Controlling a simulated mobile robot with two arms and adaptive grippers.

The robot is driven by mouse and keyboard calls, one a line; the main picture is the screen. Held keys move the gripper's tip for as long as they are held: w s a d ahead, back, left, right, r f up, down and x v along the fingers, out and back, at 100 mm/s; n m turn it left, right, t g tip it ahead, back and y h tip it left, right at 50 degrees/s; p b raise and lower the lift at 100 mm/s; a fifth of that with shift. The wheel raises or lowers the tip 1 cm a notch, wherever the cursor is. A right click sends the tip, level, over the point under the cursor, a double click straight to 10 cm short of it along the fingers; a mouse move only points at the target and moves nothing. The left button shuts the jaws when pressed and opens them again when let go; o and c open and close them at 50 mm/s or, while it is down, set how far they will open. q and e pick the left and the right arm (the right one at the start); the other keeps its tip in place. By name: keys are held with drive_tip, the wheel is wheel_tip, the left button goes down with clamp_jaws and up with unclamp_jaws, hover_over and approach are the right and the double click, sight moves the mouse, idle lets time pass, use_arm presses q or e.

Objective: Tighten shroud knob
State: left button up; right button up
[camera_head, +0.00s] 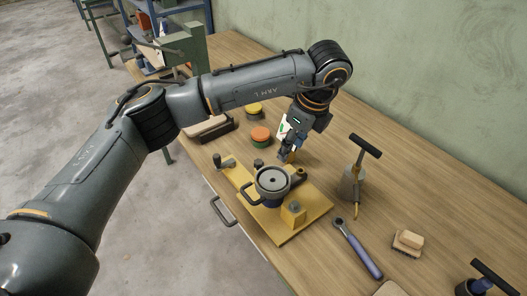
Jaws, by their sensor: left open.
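A yellow base plate (287,228) lies on the workbench. It carries a grey round housing (272,181) with a dark ring handle at its lower left. A small dark knob-like part (258,163) stands behind the housing, and another dark part (299,175) sits at its right. I cannot tell which of these is the shroud knob. My left gripper (285,158) points down just behind the housing, near the plate's far edge. It is open, with nothing visible in it. The arm and gripper hide part of the bench behind. My right gripper is not in view.
A ratchet wrench (358,249) and a wooden brush (408,242) lie at the right. A T-handled tool (357,172) stands upright behind them. An orange-topped round tin (261,136) stands behind the plate. The wooden bench (430,200) has free room at the right.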

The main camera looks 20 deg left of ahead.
use_arm(q)
drive_tip(key=w+a+r+n+y, duration=0.2)
drive_tip(key=a+r, duration=0.1)
drive_tip(key=a, duration=0.1)
approach(259, 162)
drive_tip(key=b+x, duration=0.1)
drive_tip(key=x, duration=0.6)
drive_tip(key=shift+f, duration=0.1)
drive_tip(key=shift+x, duration=0.75)
drive_tip(key=shift+a, duration=0.1)
drive_tip(key=shift+c, duration=0.2)
drive_tip(key=shift+m+t, duration=0.3)
clamp_jaws()
